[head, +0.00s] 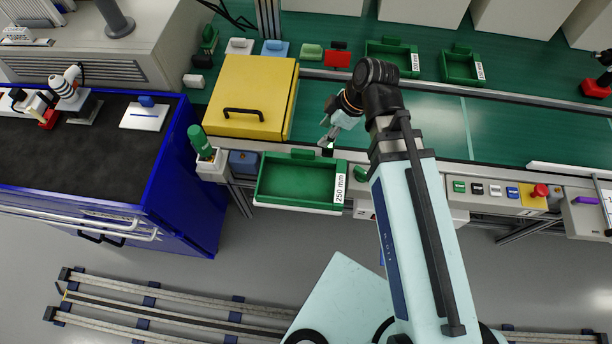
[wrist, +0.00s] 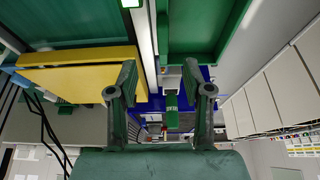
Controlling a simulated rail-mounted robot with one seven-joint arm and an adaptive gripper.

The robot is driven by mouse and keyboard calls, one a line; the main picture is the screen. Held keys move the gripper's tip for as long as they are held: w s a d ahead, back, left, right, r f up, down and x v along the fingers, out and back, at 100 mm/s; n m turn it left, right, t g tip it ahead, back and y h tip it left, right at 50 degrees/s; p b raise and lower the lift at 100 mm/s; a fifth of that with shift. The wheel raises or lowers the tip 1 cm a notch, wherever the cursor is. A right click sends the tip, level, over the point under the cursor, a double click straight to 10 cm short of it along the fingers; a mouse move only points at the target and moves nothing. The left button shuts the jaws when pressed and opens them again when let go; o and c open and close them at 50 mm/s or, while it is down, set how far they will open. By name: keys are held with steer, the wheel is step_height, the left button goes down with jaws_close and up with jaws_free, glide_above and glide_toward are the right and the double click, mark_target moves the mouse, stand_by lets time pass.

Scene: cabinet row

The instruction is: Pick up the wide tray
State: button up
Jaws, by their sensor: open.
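The wide tray is most likely the green tray (head: 290,182) labelled "250 mm", at the front edge of the bench in the head view. A green tab stands on its back rim. A green tray (wrist: 205,48) fills the upper right of the wrist view and appears to be the same one. My gripper (head: 327,141) is open and empty, behind the tray's right back corner and apart from it in the head view. In the wrist view its two fingers (wrist: 160,80) are spread, with a narrow green part visible beyond them.
A yellow box (head: 245,97) with a black handle stands behind and left of the tray. Smaller green trays (head: 392,55) sit at the back. A green-handled item (head: 201,142) is left of the tray. A button panel (head: 500,191) lies right. The green bench right of my arm is mostly clear.

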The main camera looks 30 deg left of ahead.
mark_target(309, 152)
steer(key=p+x, duration=0.2)
steer(key=x, duration=0.7)
steer(key=shift+p+x, duration=0.7)
steer(key=shift+x, duration=0.1)
steer(key=shift+d+p+x, duration=0.1)
steer(key=shift+p+x, duration=0.25)
steer(key=shift+x, duration=0.55)
steer(key=shift+d+p+x, duration=0.15)
steer(key=shift+p+x, duration=0.15)
steer(key=shift+x, duration=0.6)
steer(key=shift+s+f, duration=0.1)
steer(key=shift+s, duration=0.1)
jaws_close()
